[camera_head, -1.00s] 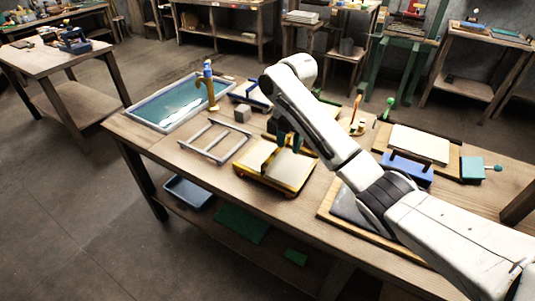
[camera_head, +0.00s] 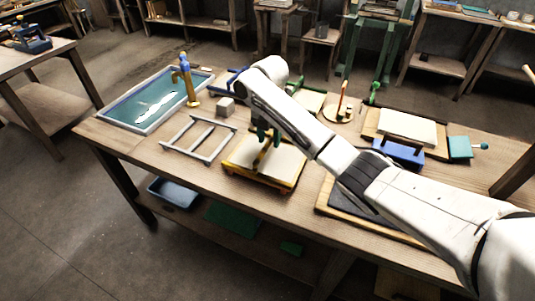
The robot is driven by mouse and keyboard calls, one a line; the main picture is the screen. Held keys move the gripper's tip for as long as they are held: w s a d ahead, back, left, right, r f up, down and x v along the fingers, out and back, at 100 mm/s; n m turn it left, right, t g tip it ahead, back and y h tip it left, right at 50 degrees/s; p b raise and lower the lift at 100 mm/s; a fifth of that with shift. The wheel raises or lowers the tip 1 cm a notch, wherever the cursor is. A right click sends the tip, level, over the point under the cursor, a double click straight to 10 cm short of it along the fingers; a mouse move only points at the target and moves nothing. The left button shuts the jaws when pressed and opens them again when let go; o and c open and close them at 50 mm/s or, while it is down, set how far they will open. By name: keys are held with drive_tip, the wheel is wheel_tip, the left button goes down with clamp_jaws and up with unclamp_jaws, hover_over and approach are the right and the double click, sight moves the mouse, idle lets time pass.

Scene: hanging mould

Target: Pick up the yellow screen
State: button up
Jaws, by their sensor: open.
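The yellow screen (camera_head: 250,176) has a yellow frame around a pale flat panel and lies near the middle of the wooden table, by its front edge. A yellow bar (camera_head: 261,157) crosses above its panel. My gripper (camera_head: 263,145) points down over the screen. Its dark green fingers are open and close to the bar, seemingly on either side of it. I cannot tell whether they touch it. My arm link hides the screen's back right part.
A grey ladder-like rack (camera_head: 197,138) and a small grey cube (camera_head: 225,106) lie left of the screen. A water vat (camera_head: 150,101) with a brass tap (camera_head: 186,80) is at the far left.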

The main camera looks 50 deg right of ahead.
sight(269, 141)
drive_tip(key=f, duration=0.4)
drive_tip(key=shift+s+a, duration=0.1)
drive_tip(key=shift+a, duration=0.15)
clamp_jaws()
